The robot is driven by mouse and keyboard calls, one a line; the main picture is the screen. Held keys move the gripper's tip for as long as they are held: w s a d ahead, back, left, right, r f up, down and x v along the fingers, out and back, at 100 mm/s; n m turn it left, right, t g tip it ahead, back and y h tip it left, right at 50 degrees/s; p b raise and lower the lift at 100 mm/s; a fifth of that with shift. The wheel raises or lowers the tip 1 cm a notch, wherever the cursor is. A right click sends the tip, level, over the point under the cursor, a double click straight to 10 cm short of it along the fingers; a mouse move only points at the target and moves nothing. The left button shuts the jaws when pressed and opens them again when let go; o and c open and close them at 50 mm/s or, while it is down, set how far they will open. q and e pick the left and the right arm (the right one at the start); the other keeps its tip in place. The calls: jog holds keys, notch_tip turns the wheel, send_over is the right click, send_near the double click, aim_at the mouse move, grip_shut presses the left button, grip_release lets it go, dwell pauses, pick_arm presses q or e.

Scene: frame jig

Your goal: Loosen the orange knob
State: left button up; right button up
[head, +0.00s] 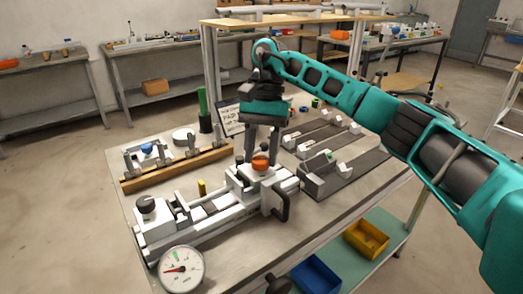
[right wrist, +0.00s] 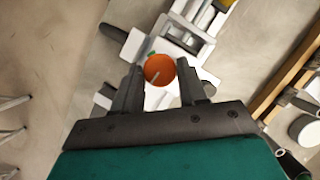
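The orange knob (head: 261,161) sits on top of a white block of the frame jig (head: 205,212), at the jig's right end. It also shows in the right wrist view (right wrist: 160,70) as a round orange top with a pale line; a small green mark lies beside it. My right gripper (head: 261,152) points down over the knob, its two dark fingers apart. In the right wrist view the knob shows between and just beyond the open fingertips (right wrist: 158,80). I cannot tell whether either finger touches it. My left gripper is not in view.
A black handle (head: 281,203) stands right of the knob. A dial gauge (head: 181,269) is at the table's front left. A wooden rail with clamps (head: 175,172), a green cylinder (head: 204,104) and a small sign (head: 231,120) stand behind. Grey rails with white blocks (head: 345,172) lie to the right.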

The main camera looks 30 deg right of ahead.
jog(key=o, duration=0.4)
jog(key=shift+r, duration=0.1)
jog(key=shift+w+d+r, duration=0.1)
jog(key=shift+r, duration=0.2)
jog(key=p+v, duration=0.4)
jog(key=v, duration=0.8)
